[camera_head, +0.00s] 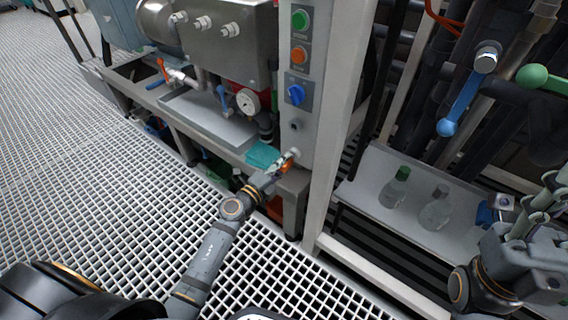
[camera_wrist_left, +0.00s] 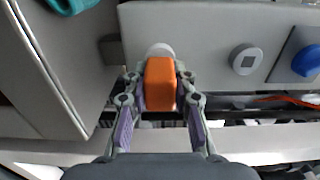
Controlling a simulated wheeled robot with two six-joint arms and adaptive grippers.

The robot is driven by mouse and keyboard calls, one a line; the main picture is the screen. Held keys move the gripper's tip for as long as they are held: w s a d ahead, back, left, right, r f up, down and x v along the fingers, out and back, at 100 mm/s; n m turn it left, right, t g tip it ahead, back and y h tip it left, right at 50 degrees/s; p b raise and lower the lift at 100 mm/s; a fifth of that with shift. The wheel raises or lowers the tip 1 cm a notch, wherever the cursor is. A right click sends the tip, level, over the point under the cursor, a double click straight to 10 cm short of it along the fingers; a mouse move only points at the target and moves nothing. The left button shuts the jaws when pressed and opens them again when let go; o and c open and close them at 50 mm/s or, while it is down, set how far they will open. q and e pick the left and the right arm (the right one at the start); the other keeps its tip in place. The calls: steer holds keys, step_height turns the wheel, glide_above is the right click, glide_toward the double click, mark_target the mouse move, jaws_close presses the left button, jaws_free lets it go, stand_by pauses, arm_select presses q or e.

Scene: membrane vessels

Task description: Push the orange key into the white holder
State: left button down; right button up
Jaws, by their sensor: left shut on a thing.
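The orange key (camera_wrist_left: 160,84) is a block-shaped piece held between the fingers of my left gripper (camera_head: 283,166) in the left wrist view. It shows as a small orange patch (camera_head: 288,166) in the head view. The white holder (camera_wrist_left: 160,50) is a round white piece on the lower part of the grey panel, directly beyond the key in the wrist view. It also shows in the head view (camera_head: 295,152). The key hides part of it, and I cannot tell whether they touch. My right gripper (camera_head: 535,222) is at the right edge of the head view, away from the panel.
The grey panel (camera_head: 301,75) carries green and orange buttons, a blue knob (camera_head: 296,95) and a keyed socket (camera_wrist_left: 246,60). A teal cloth (camera_head: 262,156) lies left of the holder. Two bottles stand on a shelf (camera_head: 375,185) at right. Open grating floor lies at left.

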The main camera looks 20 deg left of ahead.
arm_select(q)
steer(key=shift+p, duration=0.55)
stand_by(1.2)
steer(key=shift+w+d, duration=0.2)
steer(key=shift+w, duration=0.4)
stand_by(0.4)
steer(key=c, duration=1)
jaws_free()
steer(key=v, duration=1.2)
